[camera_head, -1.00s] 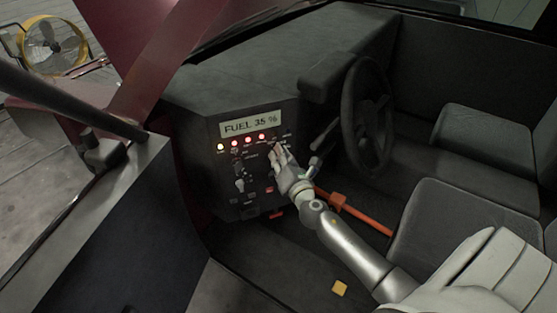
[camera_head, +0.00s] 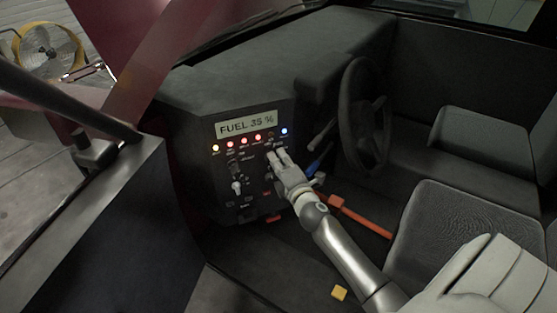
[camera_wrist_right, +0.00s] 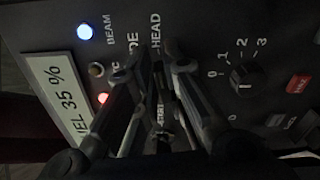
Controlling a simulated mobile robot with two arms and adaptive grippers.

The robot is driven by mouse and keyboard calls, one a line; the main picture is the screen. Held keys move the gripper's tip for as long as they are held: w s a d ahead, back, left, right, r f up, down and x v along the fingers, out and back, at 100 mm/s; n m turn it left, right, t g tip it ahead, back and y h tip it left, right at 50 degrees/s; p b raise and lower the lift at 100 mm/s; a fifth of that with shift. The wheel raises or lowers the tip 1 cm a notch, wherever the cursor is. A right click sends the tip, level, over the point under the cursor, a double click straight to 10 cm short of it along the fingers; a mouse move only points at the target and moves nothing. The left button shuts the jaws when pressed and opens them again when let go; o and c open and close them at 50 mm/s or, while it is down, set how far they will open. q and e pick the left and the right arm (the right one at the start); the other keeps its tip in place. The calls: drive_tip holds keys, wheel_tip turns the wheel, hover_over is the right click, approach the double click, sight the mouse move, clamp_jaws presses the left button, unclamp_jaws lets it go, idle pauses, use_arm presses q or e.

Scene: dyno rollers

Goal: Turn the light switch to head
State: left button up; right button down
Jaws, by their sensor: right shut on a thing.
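The dashboard panel (camera_head: 245,165) has a display reading FUEL 35 % and a row of lamps under it. My right gripper (camera_head: 277,155) reaches to the panel's upper right, below the lamps. In the right wrist view my right gripper (camera_wrist_right: 160,85) is shut on the light switch, beside the HEAD label (camera_wrist_right: 156,38) and a partly covered label ending in DE. The fingers hide most of the switch, so its exact angle cannot be read. A blue lamp (camera_head: 284,131) is lit; in the wrist view it sits beside the word BEAM. My left gripper is not in view.
A rotary knob (camera_wrist_right: 247,80) marked 0 to 3 and a red button (camera_wrist_right: 299,83) are near the gripper. The steering wheel (camera_head: 366,115), a stalk and an orange-red bar (camera_head: 355,215) are to the right. A yellow fan (camera_head: 48,45) stands outside.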

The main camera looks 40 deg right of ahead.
drive_tip(key=shift+f+m, duration=0.1)
drive_tip(key=shift+m, duration=0.2)
drive_tip(key=c, duration=1.5)
unclamp_jaws()
drive_tip(key=v, duration=1.2)
drive_tip(key=shift+s, duration=0.1)
